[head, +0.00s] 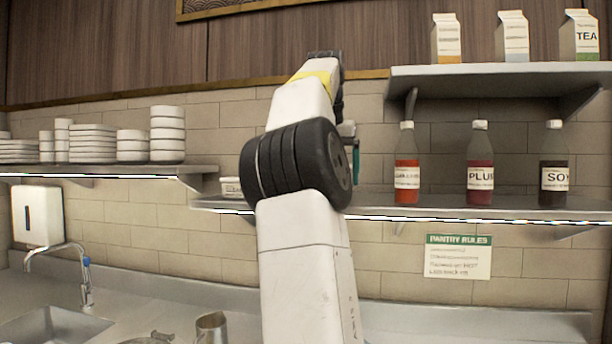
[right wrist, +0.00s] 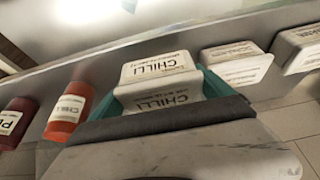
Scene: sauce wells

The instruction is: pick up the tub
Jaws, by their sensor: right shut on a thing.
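A white tub labelled CHILLI (right wrist: 158,68) sits between the teal fingers of my right gripper (right wrist: 160,92) in the right wrist view. The fingers are shut on its sides, and both its labelled faces show. I cannot tell whether it still touches the shelf. In the head view my right arm reaches up to the lower shelf and hides the held tub; only a bit of teal shows beside the arm. My left gripper is in neither view.
More white tubs (right wrist: 240,65) stand right of the held one in the wrist view. A red chilli bottle (right wrist: 70,112) and a plum bottle (right wrist: 16,122) stand left. In the head view, the upper shelf (head: 500,75) with cartons overhangs the bottles; stacked dishes (head: 167,135) stand left.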

